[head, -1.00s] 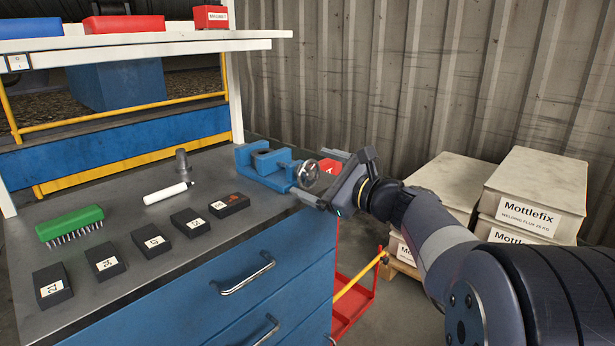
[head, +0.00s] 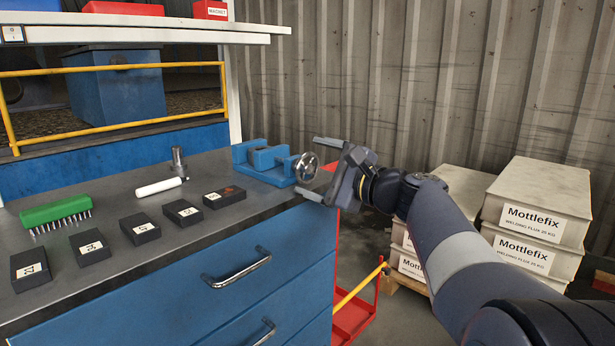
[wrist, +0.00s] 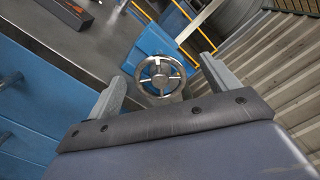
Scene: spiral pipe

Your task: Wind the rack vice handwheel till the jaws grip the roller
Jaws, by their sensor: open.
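The blue rack vice (head: 262,163) sits at the right end of the bench, with its shiny spoked handwheel (head: 306,167) facing right towards my gripper (head: 309,166). My gripper is open and empty. Its two grey fingers lie on opposite sides of the wheel in the head view. The wrist view shows the handwheel (wrist: 160,77) between the fingertips (wrist: 162,69), with a gap on both sides; I cannot tell how deep it sits between them. The vice jaws are small in view, and I cannot make out a roller between them.
On the bench lie several dark labelled blocks (head: 142,228), a green brush (head: 56,213), a white cylinder (head: 159,187) and a grey upright post (head: 179,161). Blue drawers with handles (head: 236,268) are below. Flux boxes (head: 535,212) stand right, before a corrugated wall (head: 420,80).

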